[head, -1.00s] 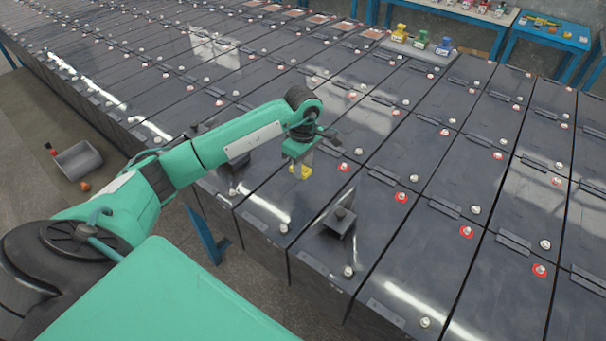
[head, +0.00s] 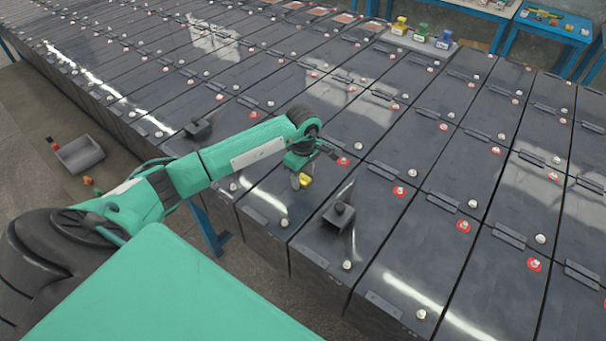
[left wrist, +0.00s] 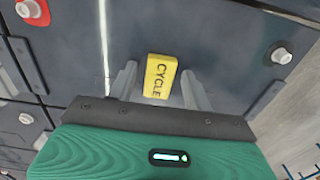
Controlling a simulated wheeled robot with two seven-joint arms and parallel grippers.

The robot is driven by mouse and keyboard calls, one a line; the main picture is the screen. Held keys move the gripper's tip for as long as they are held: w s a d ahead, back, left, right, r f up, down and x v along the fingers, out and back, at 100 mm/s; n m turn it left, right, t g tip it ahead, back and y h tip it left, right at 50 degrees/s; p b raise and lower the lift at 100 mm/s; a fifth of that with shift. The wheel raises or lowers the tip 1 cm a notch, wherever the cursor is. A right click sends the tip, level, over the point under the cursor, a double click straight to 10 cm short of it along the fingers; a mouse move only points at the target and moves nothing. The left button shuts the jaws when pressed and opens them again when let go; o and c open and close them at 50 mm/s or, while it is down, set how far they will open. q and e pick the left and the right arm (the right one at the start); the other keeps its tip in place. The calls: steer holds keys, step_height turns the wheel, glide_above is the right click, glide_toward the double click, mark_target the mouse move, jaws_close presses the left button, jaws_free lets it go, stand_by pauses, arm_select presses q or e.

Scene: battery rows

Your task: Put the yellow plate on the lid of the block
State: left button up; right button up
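The yellow plate (head: 306,181), marked CYCLE, shows in the left wrist view (left wrist: 161,76) against the dark lid of a block (head: 268,190). It seems to rest on that lid, but I cannot tell if there is a small gap under it. My left gripper (head: 301,180) is low over this lid. In the left wrist view its fingers (left wrist: 159,83) are apart, one on each side of the plate, with a visible gap at the left finger and a narrow one at the right. My right gripper is not in view.
A dark bracket-like box (head: 338,217) stands on the neighbouring block to the right, and another (head: 198,129) behind my left arm. Terminal caps and red rings dot the lids. Yellow, green and blue bottles (head: 421,33) stand at the back. A grey bin (head: 80,155) is on the floor.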

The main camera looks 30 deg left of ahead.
mark_target(303, 178)
arm_select(q)
steer(key=shift+r, duration=0.15)
steer(key=shift+r, duration=0.2)
step_height(303, 178, up, 12)
steer(key=b, duration=0.5)
steer(key=shift+f, duration=0.2)
